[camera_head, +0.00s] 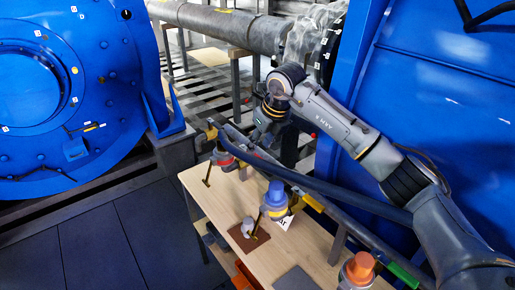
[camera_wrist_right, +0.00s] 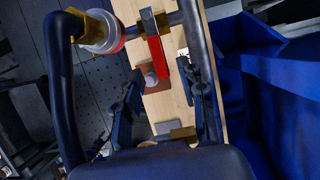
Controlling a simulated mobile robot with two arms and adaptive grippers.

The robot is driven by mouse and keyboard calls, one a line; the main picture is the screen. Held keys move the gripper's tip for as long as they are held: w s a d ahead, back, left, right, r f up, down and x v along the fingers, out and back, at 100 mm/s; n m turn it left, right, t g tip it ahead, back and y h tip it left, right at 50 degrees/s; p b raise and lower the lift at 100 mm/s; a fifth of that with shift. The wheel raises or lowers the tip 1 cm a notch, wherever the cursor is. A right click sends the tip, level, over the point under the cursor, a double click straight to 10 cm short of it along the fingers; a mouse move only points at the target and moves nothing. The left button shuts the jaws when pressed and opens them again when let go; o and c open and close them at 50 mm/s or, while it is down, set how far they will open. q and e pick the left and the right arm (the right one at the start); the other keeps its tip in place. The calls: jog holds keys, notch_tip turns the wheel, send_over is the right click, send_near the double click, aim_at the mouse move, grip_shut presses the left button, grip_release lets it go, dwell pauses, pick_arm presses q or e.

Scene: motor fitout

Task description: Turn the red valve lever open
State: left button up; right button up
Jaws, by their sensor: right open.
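The red valve lever (camera_wrist_right: 156,49) shows in the right wrist view as a flat red bar below a brass-coloured valve body (camera_wrist_right: 149,20) on a dark pipe. In the head view I cannot make out the lever; my right gripper and the pipes are in the way. My right gripper (camera_head: 262,133) is beside the pipes, above the far part of the bench. In the wrist view its two fingers (camera_wrist_right: 160,72) are spread, with the lower end of the lever between the tips' lines and no visible contact. My left gripper is not in view.
Dark pipes (camera_head: 330,190) run above a wooden bench (camera_head: 200,190). They carry a blue-capped fitting (camera_head: 275,193), an orange-capped fitting (camera_head: 360,268) and a red-and-white fitting (camera_wrist_right: 97,32). A brown plate (camera_head: 250,240) lies on the bench. Large blue machines (camera_head: 75,90) stand on both sides.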

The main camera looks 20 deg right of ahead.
aim_at(255, 155)
jog(key=shift+x, duration=1.15)
jog(key=shift+w+a+f, duration=0.1)
jog(key=shift+f, duration=0.25)
jog(key=shift+w+f, duration=0.15)
jog(key=shift+f, duration=0.05)
jog(key=shift+c, duration=1.3)
grip_shut()
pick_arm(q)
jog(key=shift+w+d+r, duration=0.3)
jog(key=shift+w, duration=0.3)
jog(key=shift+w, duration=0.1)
